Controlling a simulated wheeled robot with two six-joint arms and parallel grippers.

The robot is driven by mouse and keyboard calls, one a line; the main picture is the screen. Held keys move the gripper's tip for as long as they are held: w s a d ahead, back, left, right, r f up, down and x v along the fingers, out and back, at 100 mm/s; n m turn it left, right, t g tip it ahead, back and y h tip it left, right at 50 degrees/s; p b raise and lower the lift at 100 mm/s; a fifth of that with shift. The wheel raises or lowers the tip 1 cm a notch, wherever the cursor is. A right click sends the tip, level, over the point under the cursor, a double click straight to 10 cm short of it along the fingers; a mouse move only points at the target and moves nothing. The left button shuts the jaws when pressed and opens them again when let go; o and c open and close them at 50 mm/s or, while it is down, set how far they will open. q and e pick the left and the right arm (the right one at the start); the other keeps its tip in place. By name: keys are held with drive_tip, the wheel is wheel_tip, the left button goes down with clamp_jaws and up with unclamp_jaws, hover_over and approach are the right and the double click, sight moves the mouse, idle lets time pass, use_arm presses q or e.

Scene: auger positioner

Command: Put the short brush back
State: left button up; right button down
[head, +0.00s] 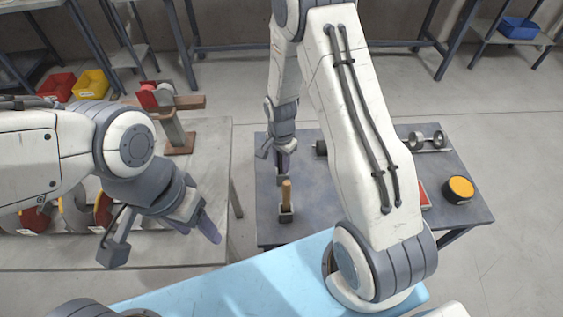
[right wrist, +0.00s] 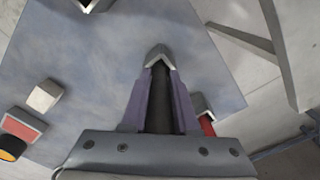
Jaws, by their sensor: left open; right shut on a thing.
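My right gripper (head: 283,172) hangs over the dark table, shut, its purple fingers on either side of a dark rod-like thing (right wrist: 160,100) in the right wrist view. I cannot tell for sure that this is the short brush. Just below the gripper in the head view, a tan upright handle (head: 286,192) stands at a small dark block (head: 286,214). In the right wrist view a grey angled piece (right wrist: 157,54) sits at the rod's far end. Whether the rod touches it cannot be told. My left gripper (head: 165,240) is open and empty over the pale table at left.
The dark table (head: 267,235) also carries an orange-topped puck (head: 459,189), a red box (head: 424,196) and metal rollers (head: 428,140). A red piece (right wrist: 207,126) is beside the right fingers. The pale table (head: 215,165) holds a red-and-brown device (head: 156,95). My right arm hides part of the dark table.

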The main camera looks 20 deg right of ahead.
drive_tip(key=shift+f, duration=0.1)
drive_tip(key=shift+f, duration=0.15)
drive_tip(key=c, duration=0.7)
unclamp_jaws()
drive_tip(key=shift+r, duration=0.2)
wheel_tip(320, 180, up, 12)
drive_tip(key=shift+a+f+b, duration=0.1)
drive_tip(key=shift+b, duration=0.4)
drive_tip(key=s+a+r+n, duration=0.3)
drive_tip(key=s+a+n, duration=0.1)
drive_tip(key=s+n, duration=0.2)
drive_tip(key=s+a+r+n, duration=0.4)
drive_tip(key=s+n, duration=0.3)
drive_tip(key=s, duration=0.2)
drive_tip(key=s+a+r+n+y, duration=0.1)
drive_tip(key=s+a+r+n, duration=0.2)
drive_tip(key=s+a+n, duration=0.2)
drive_tip(key=shift+s+a+r+n, duration=0.2)
drive_tip(key=shift+s+n, duration=0.2)
drive_tip(key=shift+s, duration=0.5)
drive_tip(key=shift+s+a+r+n, duration=0.15)
drive_tip(key=shift+s+n, duration=0.25)
drive_tip(key=shift+s, duration=0.45)
